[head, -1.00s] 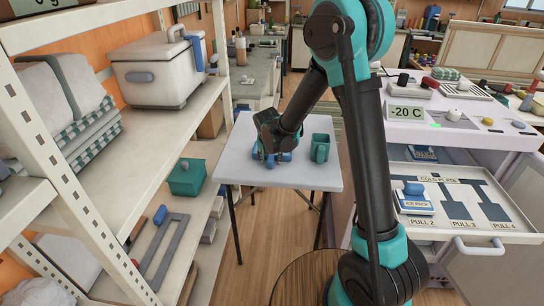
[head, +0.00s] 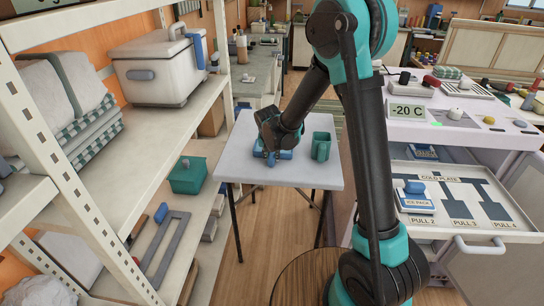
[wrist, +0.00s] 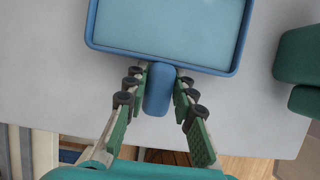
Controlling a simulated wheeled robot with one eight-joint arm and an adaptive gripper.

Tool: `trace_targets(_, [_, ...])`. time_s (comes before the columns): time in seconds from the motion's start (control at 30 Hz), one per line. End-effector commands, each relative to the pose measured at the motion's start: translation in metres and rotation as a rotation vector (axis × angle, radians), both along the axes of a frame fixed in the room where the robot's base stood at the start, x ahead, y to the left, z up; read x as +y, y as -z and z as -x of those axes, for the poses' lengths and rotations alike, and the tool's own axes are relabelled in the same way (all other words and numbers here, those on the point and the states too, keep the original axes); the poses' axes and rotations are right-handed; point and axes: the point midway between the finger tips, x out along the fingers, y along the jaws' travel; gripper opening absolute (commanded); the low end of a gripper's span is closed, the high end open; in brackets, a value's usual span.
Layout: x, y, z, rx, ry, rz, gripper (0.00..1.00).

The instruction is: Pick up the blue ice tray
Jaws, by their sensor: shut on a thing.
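The blue ice tray (wrist: 170,28) is at the top of the wrist view, a shallow rectangle with a darker rim and a stubby blue handle (wrist: 159,90) toward me. My gripper (wrist: 160,88) is shut on that handle, one finger on each side. In the head view the tray (head: 286,154) shows at the small grey-white table, partly hidden by my gripper (head: 271,156). I cannot tell whether the tray is touching the tabletop or just above it.
The small table (head: 290,175) also bears a green mug (head: 321,146) close to the right of the tray. A shelf unit (head: 150,130) with a cooler (head: 160,72) stands at the left. An open drawer (head: 465,205) with an ice pack (head: 416,200) is at the right.

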Motion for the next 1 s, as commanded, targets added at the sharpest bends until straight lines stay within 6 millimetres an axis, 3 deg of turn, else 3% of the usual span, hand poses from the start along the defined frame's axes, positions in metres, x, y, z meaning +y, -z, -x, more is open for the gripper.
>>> trace_targets(0.27, [0.000, -0.029, 0.000, 0.000, 0.000, 0.000, 0.00])
trace_targets(0.7, [0.000, -0.146, 0.001, 0.000, 0.000, 0.000, 0.00])
trace_targets(1.0, [0.000, -0.191, 0.000, 0.000, 0.000, 0.000, 0.00])
